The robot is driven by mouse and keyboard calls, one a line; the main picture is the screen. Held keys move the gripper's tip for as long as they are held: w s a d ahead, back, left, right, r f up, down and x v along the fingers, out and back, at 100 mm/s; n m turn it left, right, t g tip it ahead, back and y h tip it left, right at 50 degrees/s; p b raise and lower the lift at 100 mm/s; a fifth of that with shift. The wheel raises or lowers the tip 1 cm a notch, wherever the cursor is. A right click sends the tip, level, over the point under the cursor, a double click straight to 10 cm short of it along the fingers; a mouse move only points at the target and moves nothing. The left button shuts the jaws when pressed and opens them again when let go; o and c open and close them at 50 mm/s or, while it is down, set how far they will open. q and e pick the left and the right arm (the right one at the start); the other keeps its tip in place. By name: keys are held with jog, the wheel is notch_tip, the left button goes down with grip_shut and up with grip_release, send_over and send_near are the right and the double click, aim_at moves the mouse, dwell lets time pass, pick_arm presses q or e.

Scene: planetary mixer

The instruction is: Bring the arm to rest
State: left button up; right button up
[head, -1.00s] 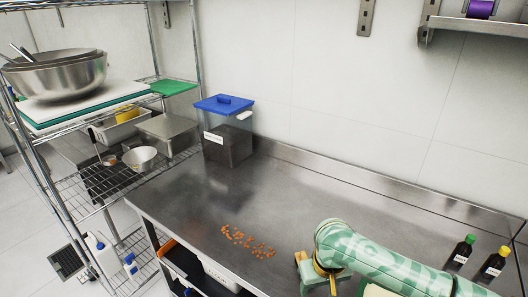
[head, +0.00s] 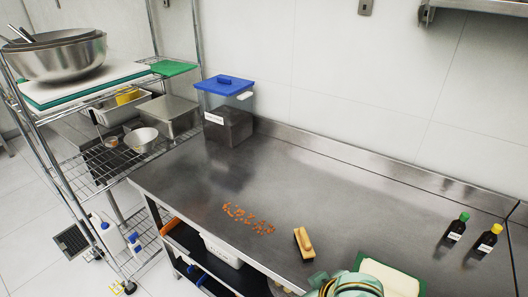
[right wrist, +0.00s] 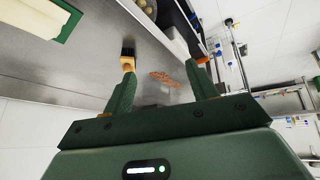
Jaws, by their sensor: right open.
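My right gripper (right wrist: 164,64) is open, with its two fingers spread and nothing held between them. In the head view my right arm shows only at the bottom edge, and its fingertips cannot be made out there. A small tan wooden tool (head: 304,243) lies on the steel counter (head: 330,190), apart from the arm. In the right wrist view a dark and tan piece, which may be this tool, shows by the left finger's tip. My left gripper is not in view.
Orange bits (head: 247,219) lie scattered on the counter. A green-edged pale board (head: 402,281) is at the front right beside my arm. Two dark bottles (head: 456,228) stand at right. A blue-lidded bin (head: 228,125) and wire shelving are at left. The counter's middle is clear.

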jog(key=s+d+r+t+h, duration=0.15)
jog(key=s+d+h, duration=0.35)
jog(key=d, duration=0.5)
jog(key=s+d+r+h, duration=0.2)
jog(key=s+d, duration=0.4)
jog(key=d, duration=0.3)
jog(key=s+a+f+g+y+b, duration=0.2)
jog(key=f+b, duration=0.1)
jog(key=f, duration=1.3)
jog(key=s+a+f+g+y+b, duration=0.1)
jog(key=s+a+f+g+b, duration=0.2)
jog(key=f, duration=1.4)
jog(key=s+f+m+g+y+b, duration=0.1)
jog(key=s+f+m+b, duration=0.2)
jog(key=s+f, duration=1.6)
notch_tip(320, 180, down, 4)
jog(key=b, duration=0.3)
jog(key=shift+r+y+b, duration=0.25)
jog(key=shift+y+b, duration=0.05)
jog(key=shift+y, duration=0.1)
jog(key=shift+o, duration=0.4)
jog(key=shift+d+g, duration=0.15)
jog(key=shift+g, duration=0.2)
